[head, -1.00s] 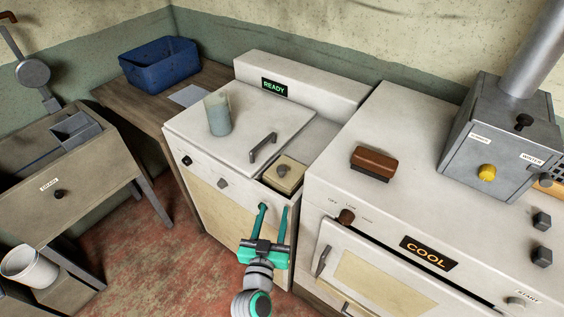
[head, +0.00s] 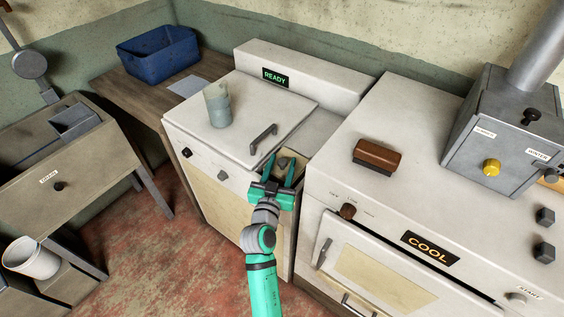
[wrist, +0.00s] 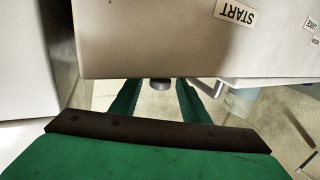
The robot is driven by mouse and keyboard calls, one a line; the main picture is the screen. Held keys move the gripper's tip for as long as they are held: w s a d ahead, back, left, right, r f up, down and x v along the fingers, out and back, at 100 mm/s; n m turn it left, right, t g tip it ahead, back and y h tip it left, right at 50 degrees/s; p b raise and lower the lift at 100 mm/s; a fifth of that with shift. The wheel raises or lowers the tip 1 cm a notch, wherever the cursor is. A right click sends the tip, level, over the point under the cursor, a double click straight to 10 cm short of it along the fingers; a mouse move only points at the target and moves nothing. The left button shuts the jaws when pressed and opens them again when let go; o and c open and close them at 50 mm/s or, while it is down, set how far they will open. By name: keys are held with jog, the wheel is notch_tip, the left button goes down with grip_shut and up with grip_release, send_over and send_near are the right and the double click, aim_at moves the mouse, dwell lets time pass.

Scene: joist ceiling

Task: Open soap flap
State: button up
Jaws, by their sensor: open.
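The soap flap (head: 298,161) is a small beige square with a grey knob (head: 283,162), set in the white washer's top at its front right. It looks shut, though my gripper hides part of it. My gripper (head: 280,164) is open, its green fingers reaching over the flap. In the wrist view, the knob (wrist: 160,84) shows between the two fingers (wrist: 158,98), just past the edge of a beige panel. No contact with the knob can be made out.
The washer's lid (head: 240,110) carries a bar handle (head: 263,138) and a cloudy cup (head: 217,105), left of the flap. The stove (head: 345,195) stands close on the right, with a brown brush (head: 377,156) on top. A sign reads READY (head: 275,77).

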jog(key=shift+w+d, duration=0.1)
jog(key=shift+w, duration=0.4)
grip_shut()
